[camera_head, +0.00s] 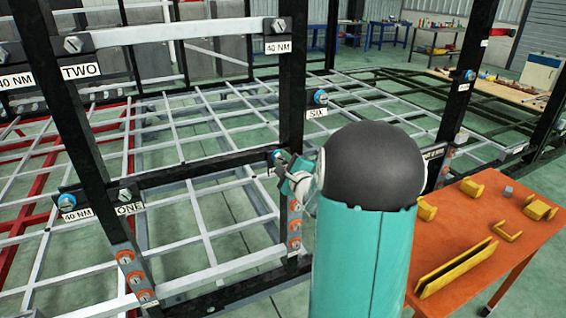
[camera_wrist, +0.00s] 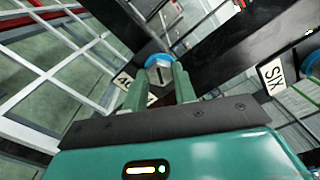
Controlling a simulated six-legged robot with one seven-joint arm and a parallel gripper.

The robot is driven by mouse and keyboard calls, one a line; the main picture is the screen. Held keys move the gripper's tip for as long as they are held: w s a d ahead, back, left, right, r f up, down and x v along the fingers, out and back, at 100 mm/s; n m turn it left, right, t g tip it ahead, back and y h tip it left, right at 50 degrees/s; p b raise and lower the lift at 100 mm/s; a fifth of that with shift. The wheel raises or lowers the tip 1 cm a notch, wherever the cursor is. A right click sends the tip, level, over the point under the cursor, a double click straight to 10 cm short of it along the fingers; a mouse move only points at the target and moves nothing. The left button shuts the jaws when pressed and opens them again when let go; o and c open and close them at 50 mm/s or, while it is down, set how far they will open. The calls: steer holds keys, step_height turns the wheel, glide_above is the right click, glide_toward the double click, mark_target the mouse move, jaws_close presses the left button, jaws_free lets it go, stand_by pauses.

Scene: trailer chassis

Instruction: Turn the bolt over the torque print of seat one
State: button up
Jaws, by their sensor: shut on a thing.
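My gripper (camera_head: 286,168) is at the middle dark post, its two green fingers shut on the sides of a grey bolt head with a blue collar (camera_wrist: 158,66). A dark line shows on the head. A blue-collared bolt (camera_head: 67,202) is at the left, above a "40 NM" label (camera_head: 77,214). My arm hides what is behind it.
A "SIX" print (camera_head: 317,114) is below another blue-collared bolt (camera_head: 320,97); it also shows in the wrist view (camera_wrist: 272,75). Dark posts and cross bars crowd the arm. An orange table (camera_head: 490,235) with yellow parts stands at the right.

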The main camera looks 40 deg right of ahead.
steer(key=m, duration=0.5)
steer(key=shift+s+f+m, duration=0.1)
steer(key=shift+f+m, duration=0.05)
steer(key=shift+m, duration=0.25)
stand_by(0.3)
steer(key=o, duration=1)
steer(key=v, duration=1.3)
steer(key=shift+s+a, duration=0.15)
steer(key=shift+s, duration=0.15)
